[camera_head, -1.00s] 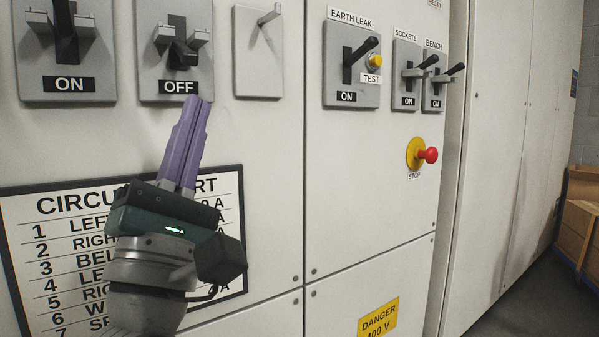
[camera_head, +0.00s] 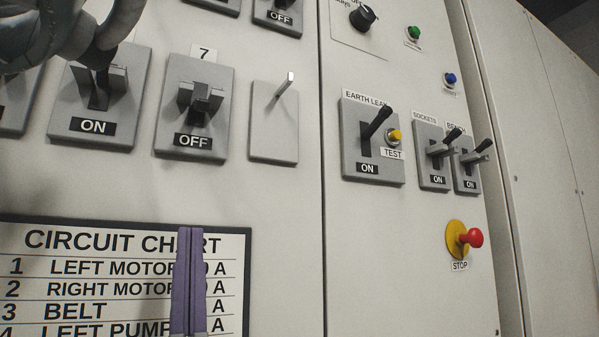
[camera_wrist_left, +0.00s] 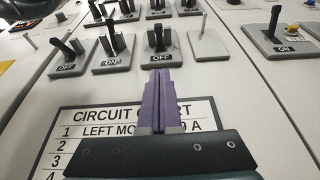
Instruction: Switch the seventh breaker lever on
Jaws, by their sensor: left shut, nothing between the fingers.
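The seventh breaker (camera_head: 190,146) is a grey plate under a "7" label. Its black lever (camera_head: 204,104) sits between two grey side guards, and the plate reads OFF. It also shows in the left wrist view, with its lever (camera_wrist_left: 158,39) straight beyond my fingers. My left gripper (camera_head: 188,230) is shut and empty, its purple fingers pointing up. In the head view the fingertips appear below the breaker, over the top edge of the circuit chart. They look apart from the lever. My right gripper is not in view.
The neighbouring breaker (camera_head: 92,124) on the left reads ON. A blank plate with a peg (camera_head: 274,122) is on the right. Further right are the earth leak switch (camera_head: 373,139) and the red stop button (camera_head: 471,238). The circuit chart (camera_head: 125,232) is below.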

